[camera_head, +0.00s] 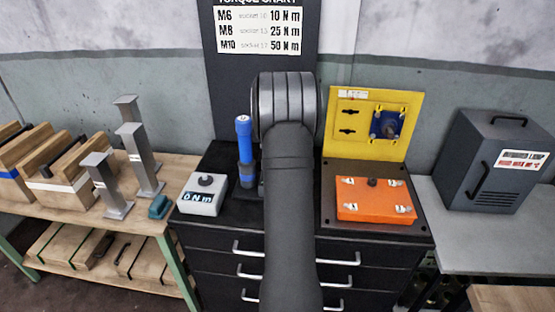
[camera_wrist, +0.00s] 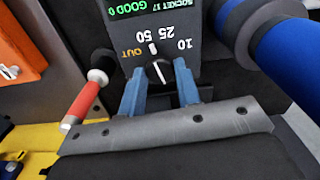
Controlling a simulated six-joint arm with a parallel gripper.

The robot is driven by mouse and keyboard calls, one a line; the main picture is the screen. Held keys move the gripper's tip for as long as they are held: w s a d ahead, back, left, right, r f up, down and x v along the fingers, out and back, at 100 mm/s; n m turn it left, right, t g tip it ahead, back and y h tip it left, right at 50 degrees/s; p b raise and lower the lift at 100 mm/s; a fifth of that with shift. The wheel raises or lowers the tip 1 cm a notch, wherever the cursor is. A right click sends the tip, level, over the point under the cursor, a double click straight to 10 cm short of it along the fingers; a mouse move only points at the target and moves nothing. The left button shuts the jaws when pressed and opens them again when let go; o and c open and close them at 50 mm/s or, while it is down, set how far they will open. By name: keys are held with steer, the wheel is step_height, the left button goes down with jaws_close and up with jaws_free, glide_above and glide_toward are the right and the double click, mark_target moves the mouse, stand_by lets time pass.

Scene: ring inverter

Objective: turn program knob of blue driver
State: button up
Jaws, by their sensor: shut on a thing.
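The blue driver (camera_head: 245,155) stands upright on the black cabinet, left of my arm in the head view. Its blue body and a dark grey part fill the upper right of the wrist view (camera_wrist: 282,45). The program knob (camera_wrist: 160,72), dark with a white pointer line, sits on a dark box face (camera_wrist: 187,52) marked OUT, 10, 25 and 50 upside down. My gripper (camera_wrist: 158,82) has its blue fingers on either side of the knob, shut on it. My arm hides the gripper and the knob in the head view.
A grey box reading 0 N m (camera_head: 200,194) sits left of the driver. An orange box (camera_head: 375,200) and a yellow panel (camera_head: 365,124) stand right of my arm. A red-and-white handle (camera_wrist: 84,100) is close left of the fingers in the wrist view.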

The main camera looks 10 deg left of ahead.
steer(key=shift+n, duration=0.5)
steer(key=o, duration=1)
steer(key=shift+c, duration=0.2)
step_height(320, 180, up, 18)
steer(key=shift+f, duration=0.25)
